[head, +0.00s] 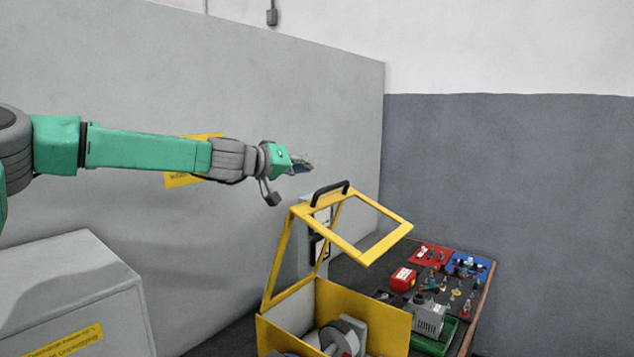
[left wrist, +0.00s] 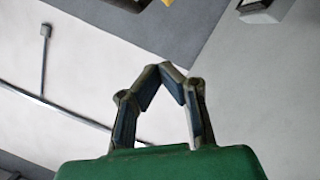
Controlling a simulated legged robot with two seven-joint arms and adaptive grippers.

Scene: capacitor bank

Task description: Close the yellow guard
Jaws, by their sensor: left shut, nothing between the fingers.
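The yellow guard (head: 283,255) is a hinged frame with an open window, raised above a yellow box (head: 370,308). A black handle (head: 329,193) sits on the guard's upper edge. A wheel-like part (head: 343,338) shows inside the box. My left gripper (head: 309,167) is up and slightly left of the handle, apart from it in the picture. In the left wrist view its fingertips (left wrist: 172,68) meet, with nothing between them. The guard cannot be made out for sure in that view. My right gripper is not in view.
A grey cabinet (head: 75,290) with a yellow label stands at the lower left. A grey partition (head: 300,90) rises behind my left arm. A table to the right bears a red box (head: 403,279), a green tray (head: 432,345) and small parts.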

